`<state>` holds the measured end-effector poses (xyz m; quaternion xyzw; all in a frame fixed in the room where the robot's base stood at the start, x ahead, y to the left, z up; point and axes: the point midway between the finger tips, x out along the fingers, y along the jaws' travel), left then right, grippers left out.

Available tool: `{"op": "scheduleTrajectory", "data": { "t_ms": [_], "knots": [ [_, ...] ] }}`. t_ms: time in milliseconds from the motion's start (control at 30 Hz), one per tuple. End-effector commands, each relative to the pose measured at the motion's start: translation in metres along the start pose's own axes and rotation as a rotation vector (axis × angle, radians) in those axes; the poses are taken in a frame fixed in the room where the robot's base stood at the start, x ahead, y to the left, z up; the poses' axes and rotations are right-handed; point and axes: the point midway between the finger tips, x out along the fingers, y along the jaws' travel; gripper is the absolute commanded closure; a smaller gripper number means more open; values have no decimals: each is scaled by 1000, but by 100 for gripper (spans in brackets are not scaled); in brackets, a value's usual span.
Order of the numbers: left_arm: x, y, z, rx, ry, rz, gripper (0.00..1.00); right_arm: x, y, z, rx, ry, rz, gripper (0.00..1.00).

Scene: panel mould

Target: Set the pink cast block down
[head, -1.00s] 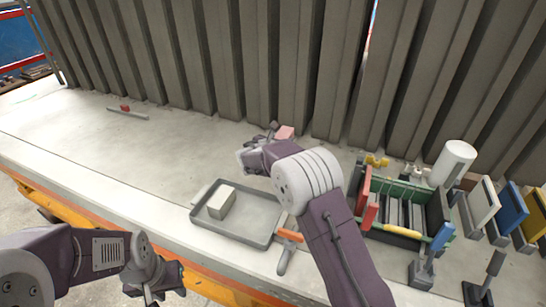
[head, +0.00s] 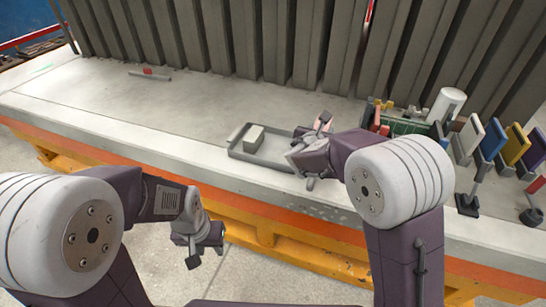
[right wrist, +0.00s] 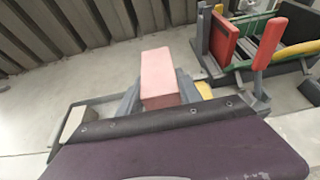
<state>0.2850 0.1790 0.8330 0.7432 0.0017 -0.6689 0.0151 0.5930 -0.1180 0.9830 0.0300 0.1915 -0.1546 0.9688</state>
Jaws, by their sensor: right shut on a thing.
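The pink cast block (right wrist: 160,75) sits between the jaws of my right gripper (right wrist: 158,95) in the right wrist view. My right gripper (head: 318,150) shows in the head view at the right end of the grey tray (head: 236,152), partly behind my arm. I cannot tell there whether the block touches anything below. A pale block (head: 254,133) lies in the left part of the tray. My left gripper (head: 206,250) is empty, with its fingers apart, low in front of the bench edge.
A mould box with green sides (right wrist: 236,72) and a red panel (right wrist: 223,40) stands right of the held block. A white cylinder (head: 446,104) and upright coloured panels (head: 490,138) stand farther right. The bench top left of the tray is mostly clear. A corrugated wall closes the back.

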Motion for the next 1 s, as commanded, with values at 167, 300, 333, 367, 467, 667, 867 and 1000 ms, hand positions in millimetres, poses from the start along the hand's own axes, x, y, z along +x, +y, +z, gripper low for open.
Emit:
{"op": "scheduleTrajectory", "data": {
  "t_ms": [167, 300, 333, 367, 467, 667, 867, 1000],
  "knots": [
    [-1, 0, 0, 0, 0, 0, 64, 1, 9, -3, -2, -1, 6, 100],
    [-6, 0, -1, 0, 0, 0, 64, 8, 37, -17, -4, 1, 6, 100],
    [-7, 0, -1, 0, 0, 0, 64, 10, 43, -20, -3, 0, 6, 100],
    [-8, 0, -1, 0, 0, 0, 64, 12, 49, -23, -2, 0, 5, 100],
    [-12, 0, -1, 0, 0, 0, 64, 18, 70, -34, -2, 0, 5, 100],
    [-20, 0, -2, 0, 0, 0, 64, 29, 109, -55, -1, -2, 4, 100],
    [-20, 0, -2, 0, 0, 0, 64, 32, 119, -62, 1, -2, 3, 100],
    [-6, 0, -1, 0, 0, 0, 64, 39, 119, -78, -1, -1, 2, 100]
  ]
}}
